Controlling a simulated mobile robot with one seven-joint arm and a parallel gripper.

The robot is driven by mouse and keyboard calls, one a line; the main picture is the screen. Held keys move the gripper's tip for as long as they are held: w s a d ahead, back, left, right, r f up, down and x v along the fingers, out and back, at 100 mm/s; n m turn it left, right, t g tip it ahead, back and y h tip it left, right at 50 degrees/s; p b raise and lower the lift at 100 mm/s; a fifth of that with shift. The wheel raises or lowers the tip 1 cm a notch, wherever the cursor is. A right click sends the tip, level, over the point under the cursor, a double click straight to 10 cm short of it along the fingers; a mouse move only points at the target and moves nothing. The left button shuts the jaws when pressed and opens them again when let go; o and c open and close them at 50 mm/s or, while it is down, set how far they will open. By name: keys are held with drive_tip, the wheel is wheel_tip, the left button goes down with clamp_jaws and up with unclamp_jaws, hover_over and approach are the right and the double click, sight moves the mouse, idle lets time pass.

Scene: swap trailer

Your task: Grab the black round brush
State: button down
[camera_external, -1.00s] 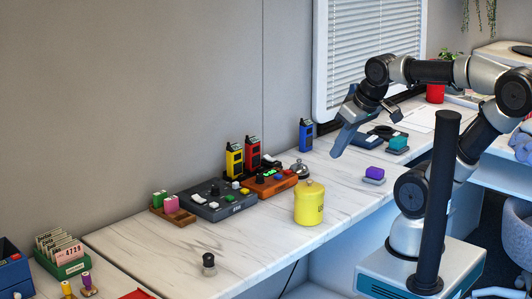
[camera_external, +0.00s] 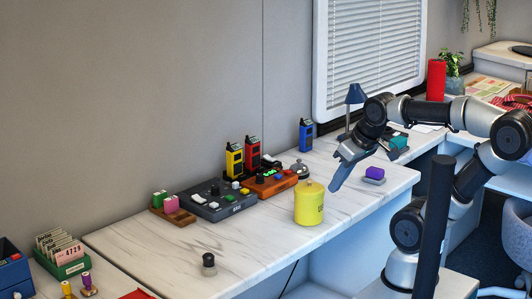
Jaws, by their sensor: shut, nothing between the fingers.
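A small round object with a black top and a paler lower part (camera_external: 208,262), which looks like the black round brush, stands upright near the front edge of the white marble-look counter (camera_external: 150,245). My gripper (camera_external: 335,188) is shut and empty. It points downward above the counter, just right of the yellow canister, far to the right of the brush and apart from it.
A yellow lidded canister (camera_external: 309,204) stands between my gripper and the brush. A grey control box (camera_external: 217,202) and an orange one (camera_external: 268,184) sit behind it. Counter around the brush is clear.

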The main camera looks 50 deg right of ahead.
idle(0.4)
drive_tip(key=c, duration=1.4)
unclamp_jaws()
drive_tip(key=shift+o, duration=0.2)
